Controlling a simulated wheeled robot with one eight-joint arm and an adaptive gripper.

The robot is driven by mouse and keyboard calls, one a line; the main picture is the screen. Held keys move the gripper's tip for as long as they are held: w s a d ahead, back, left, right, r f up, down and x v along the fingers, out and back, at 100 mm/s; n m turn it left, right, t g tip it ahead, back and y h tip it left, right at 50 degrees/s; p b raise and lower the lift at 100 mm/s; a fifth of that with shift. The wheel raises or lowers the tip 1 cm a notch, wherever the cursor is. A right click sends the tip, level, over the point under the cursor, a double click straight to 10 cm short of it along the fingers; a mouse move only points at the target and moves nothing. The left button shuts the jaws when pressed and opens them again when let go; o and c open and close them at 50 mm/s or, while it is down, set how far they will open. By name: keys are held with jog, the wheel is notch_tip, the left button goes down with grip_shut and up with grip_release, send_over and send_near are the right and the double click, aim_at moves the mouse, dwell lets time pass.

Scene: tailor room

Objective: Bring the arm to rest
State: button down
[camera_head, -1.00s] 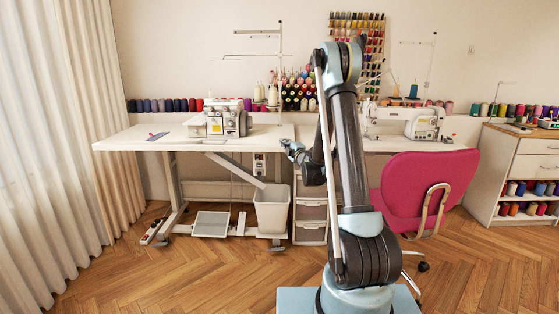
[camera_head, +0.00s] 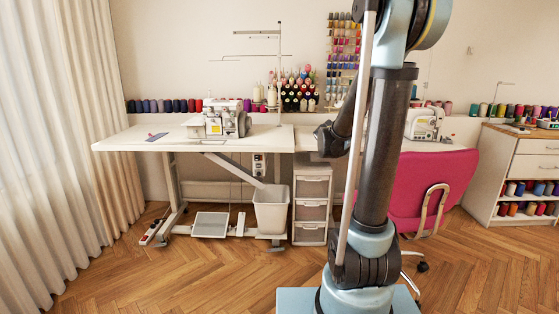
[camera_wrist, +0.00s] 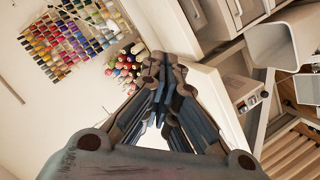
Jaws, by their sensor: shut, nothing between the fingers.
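My gripper (camera_wrist: 160,62) shows in the wrist view with its two jointed fingers drawn together at the tips, and nothing is between them. In the head view my arm stands tall right of the middle, with its upper joint cut off by the top edge. A dark link of it slants down to the left, ending near the right end of the sewing table (camera_head: 130,139). I cannot make out the fingers in that view.
A serger (camera_head: 220,119) stands on the table. A bin (camera_head: 271,210) and a drawer unit (camera_head: 312,205) stand by it. A pink chair (camera_head: 425,180) is behind my arm at the right. A thread rack (camera_wrist: 72,42) shows in the wrist view. The front left floor is clear.

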jog(key=s+d+f+m+g, duration=0.2)
jog(key=s+f+g, duration=0.15)
jog(key=s, duration=0.75)
jog(key=s+d+f+m+g, duration=0.1)
jog(key=s+f+m+g, duration=0.25)
jog(key=s, duration=0.65)
jog(key=s+a+f+g+y, duration=0.1)
jog(key=s+f, duration=0.2)
jog(key=s, duration=0.4)
jog(key=s+a+f+m+g+y, duration=0.1)
jog(key=s+a+f+g, duration=0.1)
jog(key=s, duration=0.6)
jog(key=s+a+f+g, duration=0.2)
jog(key=s+f, duration=0.2)
jog(key=s, duration=0.3)
jog(key=shift+s+f+m+y, duration=0.2)
jog(key=shift+s+m+y, duration=0.15)
jog(key=shift+s+y, duration=0.05)
